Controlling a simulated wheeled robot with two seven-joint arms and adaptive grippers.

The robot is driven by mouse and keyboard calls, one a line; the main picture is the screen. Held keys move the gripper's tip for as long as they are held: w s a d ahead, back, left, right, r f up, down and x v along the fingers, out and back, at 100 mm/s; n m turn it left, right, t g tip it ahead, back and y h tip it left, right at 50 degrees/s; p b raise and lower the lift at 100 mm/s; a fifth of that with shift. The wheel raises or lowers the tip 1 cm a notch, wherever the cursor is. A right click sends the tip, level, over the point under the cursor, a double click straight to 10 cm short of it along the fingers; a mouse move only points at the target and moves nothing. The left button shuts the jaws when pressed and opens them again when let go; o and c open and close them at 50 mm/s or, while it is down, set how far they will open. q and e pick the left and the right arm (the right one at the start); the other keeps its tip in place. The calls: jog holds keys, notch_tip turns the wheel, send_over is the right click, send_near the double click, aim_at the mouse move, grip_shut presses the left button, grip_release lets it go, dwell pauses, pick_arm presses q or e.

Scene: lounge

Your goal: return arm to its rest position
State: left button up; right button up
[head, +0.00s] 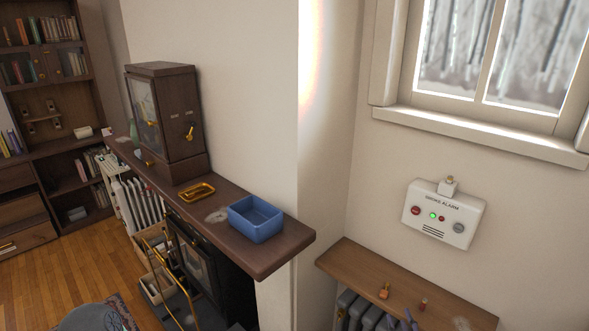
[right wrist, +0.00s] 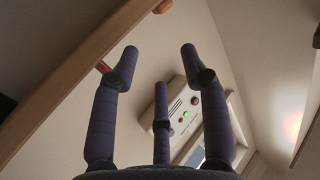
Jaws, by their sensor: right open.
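My right gripper (right wrist: 160,65) shows in the right wrist view with its dark purple fingers spread and nothing between them. In the head view only a small purple part of the right gripper (head: 410,320) shows at the bottom edge, by the wooden shelf (head: 350,264) over the radiator; the rest is cut off. In the right wrist view the shelf edge (right wrist: 80,72) runs diagonally up the left side, and the white smoke alarm (right wrist: 178,115) is on the wall behind the fingers. My left gripper is not in view.
The smoke alarm (head: 443,213) shows a green light below the window. The dark mantel (head: 275,262) holds a blue bin (head: 256,219), a yellow tray (head: 195,192) and a wooden cabinet (head: 178,120). Open floor (head: 85,265) lies left.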

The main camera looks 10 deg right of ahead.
jog(key=s+a+f+g+y, duration=0.2)
jog(key=a+f+g, duration=0.2)
jog(key=a+f, duration=0.4)
jog(key=s+a+f+g+y, duration=0.2)
jog(key=a+f+g, duration=0.3)
jog(key=f, duration=0.4)
jog(key=s+a+f+g+y, duration=0.1)
jog(key=s+a+f+g, duration=0.3)
jog(key=s+a, duration=0.2)
jog(key=s+a+f+g+y, duration=0.1)
jog(key=s+a+f+g, duration=0.2)
jog(key=s+a, duration=0.3)
jog(key=s+f, duration=0.1)
jog(key=s, duration=0.3)
jog(key=shift+a+f+m+g, duration=0.3)
jog(key=shift+a+f+g, duration=0.05)
jog(key=shift+g, duration=0.05)
